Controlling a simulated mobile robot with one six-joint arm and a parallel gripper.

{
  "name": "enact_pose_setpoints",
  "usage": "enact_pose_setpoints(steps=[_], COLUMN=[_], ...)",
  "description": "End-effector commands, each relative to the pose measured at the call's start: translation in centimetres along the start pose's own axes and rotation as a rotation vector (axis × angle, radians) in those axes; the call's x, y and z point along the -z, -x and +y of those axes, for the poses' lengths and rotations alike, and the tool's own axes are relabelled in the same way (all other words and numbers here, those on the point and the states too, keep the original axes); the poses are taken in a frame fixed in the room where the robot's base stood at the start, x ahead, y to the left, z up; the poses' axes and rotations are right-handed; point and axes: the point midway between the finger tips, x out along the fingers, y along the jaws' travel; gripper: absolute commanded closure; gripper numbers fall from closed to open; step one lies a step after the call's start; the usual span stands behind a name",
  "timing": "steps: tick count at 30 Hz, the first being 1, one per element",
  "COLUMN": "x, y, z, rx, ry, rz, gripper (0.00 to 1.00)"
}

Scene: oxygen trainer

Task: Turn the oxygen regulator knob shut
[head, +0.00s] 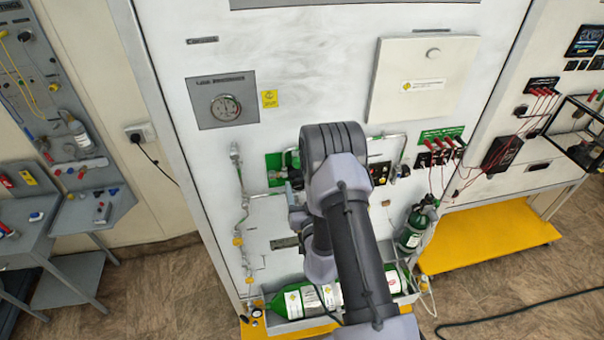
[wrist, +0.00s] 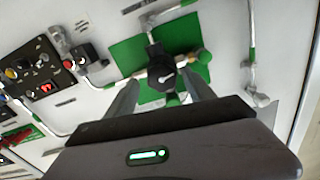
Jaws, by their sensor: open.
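The regulator knob (wrist: 161,73) is black and round with a small pointer mark. It sits on brass and steel pipework in front of a green panel (wrist: 126,55) in the wrist view. My gripper (wrist: 160,82) is open, with one grey finger to the left of the knob and one to the right. The fingertips look close to the knob, but I cannot tell whether they touch it. In the head view the green panel (head: 273,170) is partly covered by my arm, and the knob cannot be made out clearly.
A green oxygen cylinder (head: 293,303) lies in a tray at the bottom. In the wrist view, a control box (wrist: 42,67) and a red knob (wrist: 80,62) are at left.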

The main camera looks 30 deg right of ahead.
Motion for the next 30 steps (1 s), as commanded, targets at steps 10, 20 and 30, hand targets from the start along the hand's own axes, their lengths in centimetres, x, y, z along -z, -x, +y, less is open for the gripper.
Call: enact_pose_setpoints(steps=[10,20,30], x=[-0.02,-0.02,-0.01], y=[-0.16,-0.16,-0.18], z=[-0.32,-0.30,-0.33], rx=[-0.003,-0.003,-0.002], ry=[0.000,0.001,0.047], rz=[0.001,0.001,0.001], gripper=[0.38,0.93,1.00])
